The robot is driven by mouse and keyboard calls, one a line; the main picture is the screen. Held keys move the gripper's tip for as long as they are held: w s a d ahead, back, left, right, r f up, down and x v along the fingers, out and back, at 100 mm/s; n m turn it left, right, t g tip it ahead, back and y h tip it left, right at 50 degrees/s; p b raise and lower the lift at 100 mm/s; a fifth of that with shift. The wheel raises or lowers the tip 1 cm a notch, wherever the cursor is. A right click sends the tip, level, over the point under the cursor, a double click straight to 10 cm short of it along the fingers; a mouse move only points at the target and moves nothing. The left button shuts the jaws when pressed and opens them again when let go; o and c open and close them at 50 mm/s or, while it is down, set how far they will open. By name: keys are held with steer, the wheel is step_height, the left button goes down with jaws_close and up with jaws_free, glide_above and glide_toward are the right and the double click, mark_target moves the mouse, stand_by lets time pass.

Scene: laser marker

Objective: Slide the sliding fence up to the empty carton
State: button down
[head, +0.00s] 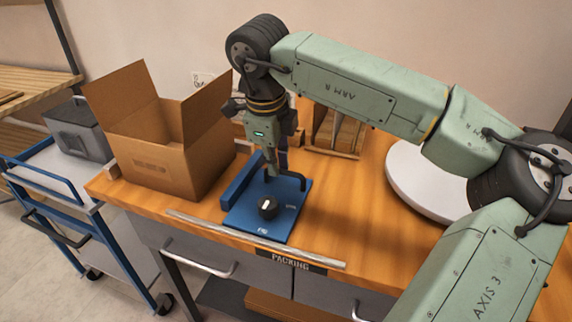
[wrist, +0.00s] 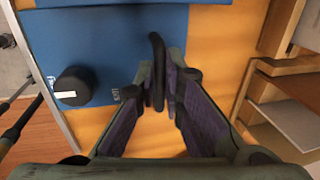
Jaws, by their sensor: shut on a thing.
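The sliding fence has a blue base plate (head: 257,222) with an upright blue wall (head: 238,180) on its carton side, a black knob (head: 268,207) and a black bar handle (head: 294,177). The empty carton (head: 165,168), brown with raised flaps, stands to its left, and a narrow strip of table shows between them. My gripper (head: 271,172) points down over the plate and is shut on the handle. In the wrist view the handle (wrist: 157,60) runs between my fingers (wrist: 161,95), with the plate (wrist: 130,60) and knob (wrist: 72,86) beyond. The fingers partly hide the handle.
A metal strip (head: 250,237) runs along the front of the wooden table (head: 345,225). A wooden organiser (head: 337,135) stands behind my gripper, and a round white disc (head: 405,185) lies to the right. A blue cart (head: 105,225) stands left of the table.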

mark_target(271, 193)
steer(key=c, duration=1.7)
jaws_free()
steer(key=shift+r, duration=0.1)
steer(key=r, duration=0.4)
steer(key=s+r, duration=0.1)
steer(key=r, duration=0.2)
steer(key=s+r, duration=0.1)
steer(key=r, duration=0.3)
steer(key=shift+s+a+r, duration=0.15)
steer(key=shift+a+r, duration=0.15)
